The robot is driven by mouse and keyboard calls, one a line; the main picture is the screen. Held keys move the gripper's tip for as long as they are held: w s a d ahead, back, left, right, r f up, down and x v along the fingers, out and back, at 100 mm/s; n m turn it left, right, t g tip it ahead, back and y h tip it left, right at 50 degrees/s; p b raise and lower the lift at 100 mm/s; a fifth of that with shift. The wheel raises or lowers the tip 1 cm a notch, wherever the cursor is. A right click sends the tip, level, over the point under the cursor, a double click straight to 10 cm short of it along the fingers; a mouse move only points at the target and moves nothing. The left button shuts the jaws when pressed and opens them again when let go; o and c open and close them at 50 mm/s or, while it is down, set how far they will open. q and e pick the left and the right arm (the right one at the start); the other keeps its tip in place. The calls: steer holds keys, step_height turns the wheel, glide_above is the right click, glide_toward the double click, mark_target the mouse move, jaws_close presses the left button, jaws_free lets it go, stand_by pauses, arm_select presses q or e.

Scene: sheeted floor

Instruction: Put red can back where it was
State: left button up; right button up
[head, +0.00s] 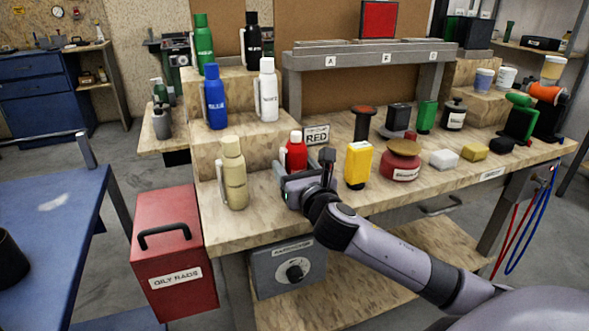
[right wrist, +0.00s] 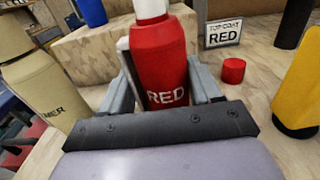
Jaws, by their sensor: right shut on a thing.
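The red can (head: 296,152), with a white cap and a RED label, stands about upright at the front of the wooden bench. It also fills the middle of the right wrist view (right wrist: 160,62). My right gripper (head: 304,180) is shut on it, with one finger on each side of its body. The gripper hides the can's base, so I cannot tell whether it touches the bench. The TOP COAT RED sign (head: 317,134) stands just behind and to the right of the can. My left gripper is not in view.
A cream can (head: 234,175) stands left of the red can, and a yellow bottle (head: 358,165) stands right. Blue (head: 214,98) and white (head: 267,92) cans stand on the step behind. A small red cap (right wrist: 233,70) lies near the sign.

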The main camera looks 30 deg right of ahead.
steer(key=o, duration=0.3)
steer(key=shift+f, duration=0.15)
steer(key=o, duration=0.4)
steer(key=shift+r, duration=0.2)
steer(key=v, duration=1.2)
